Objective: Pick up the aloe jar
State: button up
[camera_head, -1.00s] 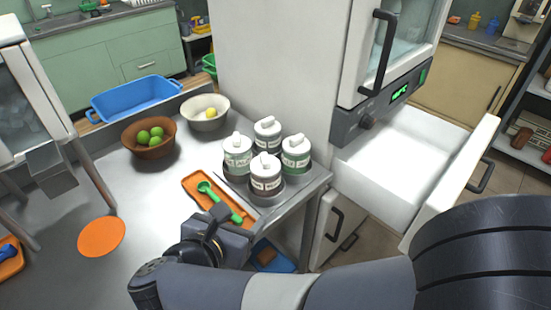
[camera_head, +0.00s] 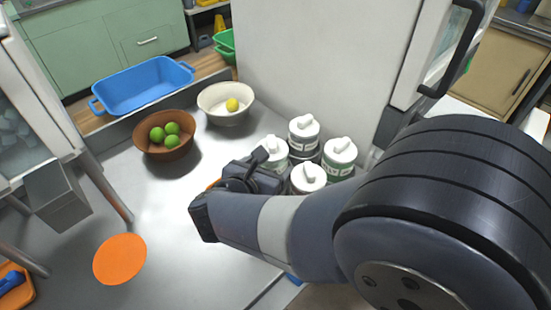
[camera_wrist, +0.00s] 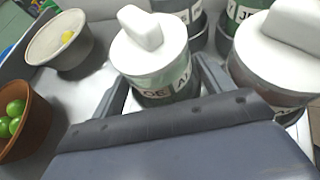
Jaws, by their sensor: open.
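In the wrist view my gripper (camera_wrist: 160,88) is open, with one finger on each side of the aloe jar's lower body. I cannot tell whether the fingers touch it. The jar's base is hidden.
Close by stand a front jar (camera_head: 308,178), a right jar (camera_head: 340,156) and a back jar (camera_head: 304,131). A brown bowl of limes (camera_head: 164,146) and a pale bowl (camera_head: 226,104) with a yellow fruit are further left. The tall white cabinet (camera_head: 310,60) rises behind.

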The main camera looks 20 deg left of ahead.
jog(key=shift+w+f, duration=0.3)
jog(key=shift+w, duration=0.3)
jog(key=shift+c, duration=0.4)
jog(key=c, duration=0.9)
